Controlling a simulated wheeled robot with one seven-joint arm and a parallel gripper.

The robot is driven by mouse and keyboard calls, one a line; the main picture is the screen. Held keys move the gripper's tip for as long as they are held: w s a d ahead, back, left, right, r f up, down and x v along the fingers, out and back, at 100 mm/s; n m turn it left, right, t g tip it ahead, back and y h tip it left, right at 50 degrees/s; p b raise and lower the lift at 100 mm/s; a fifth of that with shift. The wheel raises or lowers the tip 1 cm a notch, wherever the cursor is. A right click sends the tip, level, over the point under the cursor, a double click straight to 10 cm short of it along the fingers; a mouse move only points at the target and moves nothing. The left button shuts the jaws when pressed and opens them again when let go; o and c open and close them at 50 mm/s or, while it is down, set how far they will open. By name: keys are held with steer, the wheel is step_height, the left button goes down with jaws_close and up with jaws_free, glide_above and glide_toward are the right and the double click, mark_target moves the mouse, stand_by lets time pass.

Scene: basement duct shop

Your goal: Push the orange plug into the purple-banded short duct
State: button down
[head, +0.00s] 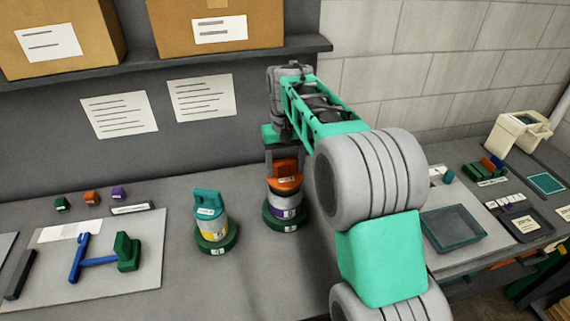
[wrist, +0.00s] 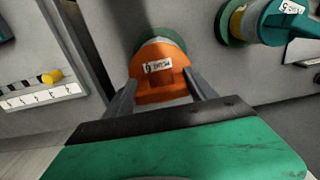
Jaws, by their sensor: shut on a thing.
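The orange plug (head: 286,170) is at the top of the purple-banded short duct (head: 289,212), which stands upright on a round green base on the bench. My gripper (head: 284,160) reaches down from above and is shut on the plug. In the wrist view the plug (wrist: 160,82) sits between the two fingers of my gripper (wrist: 162,92), with a white label on it. The plug looks in line with the duct. How deep it sits in the duct I cannot tell.
A yellow-banded duct (head: 214,230) with a teal plug (head: 208,203) stands close by on the left. A board (head: 105,285) with blue and green tools lies at far left. A dark tray (head: 453,228) is at right. The bench between the ducts is clear.

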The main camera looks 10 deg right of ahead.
mark_target(285, 175)
steer(key=shift+f+b, duration=0.7)
steer(key=shift+f, duration=0.65)
steer(key=shift+c, duration=1)
jaws_free()
step_height(285, 175, up, 7)
steer(key=shift+r+b, duration=0.2)
steer(key=shift+b, duration=0.1)
steer(key=shift+r, duration=0.2)
steer(key=shift+s, duration=0.1)
